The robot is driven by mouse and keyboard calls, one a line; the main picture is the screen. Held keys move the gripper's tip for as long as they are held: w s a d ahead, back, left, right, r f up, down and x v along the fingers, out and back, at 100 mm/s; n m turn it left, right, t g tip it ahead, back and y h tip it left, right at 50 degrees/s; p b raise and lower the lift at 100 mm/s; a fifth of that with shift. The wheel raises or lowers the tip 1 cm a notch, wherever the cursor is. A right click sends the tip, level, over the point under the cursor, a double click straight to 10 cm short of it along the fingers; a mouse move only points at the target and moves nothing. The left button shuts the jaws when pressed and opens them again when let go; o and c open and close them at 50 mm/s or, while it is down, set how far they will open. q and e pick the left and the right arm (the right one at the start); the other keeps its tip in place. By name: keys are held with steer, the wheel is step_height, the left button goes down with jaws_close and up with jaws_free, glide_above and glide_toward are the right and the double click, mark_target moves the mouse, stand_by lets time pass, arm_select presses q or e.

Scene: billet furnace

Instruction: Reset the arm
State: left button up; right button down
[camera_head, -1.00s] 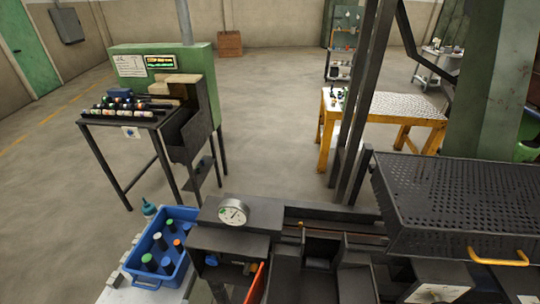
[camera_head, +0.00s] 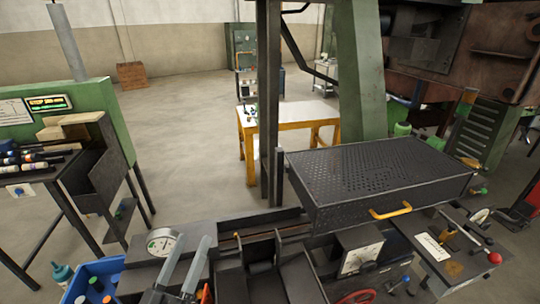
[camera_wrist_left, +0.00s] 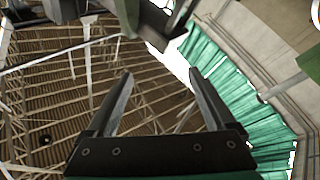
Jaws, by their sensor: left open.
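My left gripper (camera_head: 186,264) comes in at the bottom of the head view, its two grey fingers apart and pointing up. It appears in front of the dark machine bench, close to the round dial gauge (camera_head: 162,242). In the left wrist view its two fingers (camera_wrist_left: 162,85) are spread with nothing between them, and the roof beams show behind. My right gripper is not in view.
A perforated dark cover (camera_head: 375,178) with a yellow handle lies on the bench at right. A blue bin (camera_head: 88,276) with bottles stands at lower left. A green machine (camera_head: 104,124) with a rack is at left. Open floor lies behind, with a yellow table (camera_head: 285,130).

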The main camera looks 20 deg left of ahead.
arm_select(q)
steer(key=d+r+m+t+h, duration=0.1)
steer(key=d+r+m, duration=0.2)
steer(key=r, duration=1)
steer(key=d+r+m+t, duration=0.2)
steer(key=r+m, duration=0.1)
steer(key=r, duration=1.1)
steer(key=s+d+f+m+t+h+b, duration=0.1)
steer(key=s+d+f+t+h+b, duration=0.1)
steer(key=s+f+b, duration=0.55)
step_height(320, 180, up, 34)
steer(key=p, duration=2.8)
steer(key=shift+s+r, duration=0.2)
steer(key=shift+s, duration=0.15)
steer(key=shift+o, duration=0.9)
steer(key=shift+f, duration=0.2)
steer(key=shift+t, duration=0.3)
